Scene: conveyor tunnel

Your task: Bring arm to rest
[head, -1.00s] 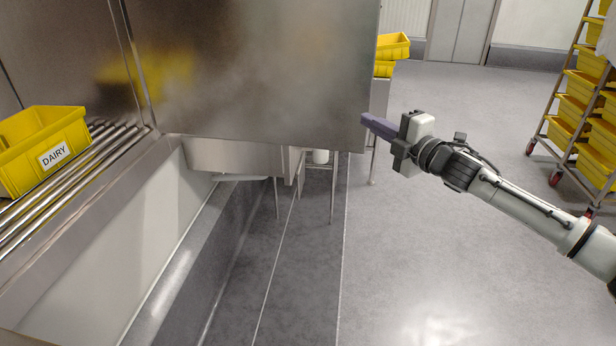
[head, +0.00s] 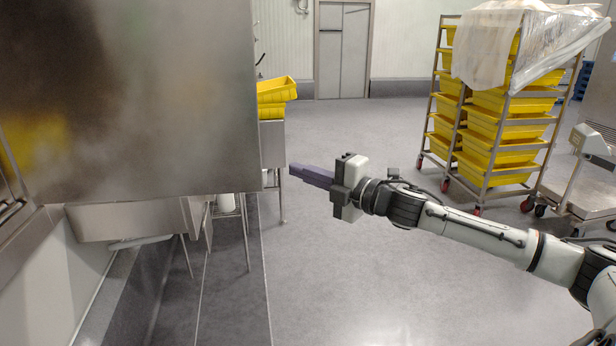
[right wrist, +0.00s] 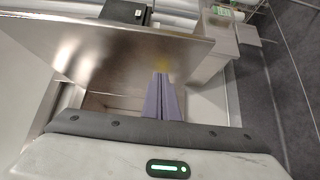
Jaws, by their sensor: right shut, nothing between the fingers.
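My right arm comes in from the right in the head view, with its right gripper (head: 296,172) stretched out to the left over open floor. The purple fingers are together and hold nothing. In the right wrist view the closed fingers (right wrist: 162,98) point toward the steel tunnel panel (right wrist: 120,45). In the head view the gripper tip is a little to the right of the panel's (head: 140,100) lower right edge, with a visible gap in the picture. My left gripper is not in view.
Behind the panel, yellow crates (head: 275,95) sit on a steel stand. A wheeled rack (head: 490,130) of yellow crates, partly under clear plastic, stands at the back right. A platform scale (head: 585,185) is at the far right. Grey floor (head: 370,110) between them is free.

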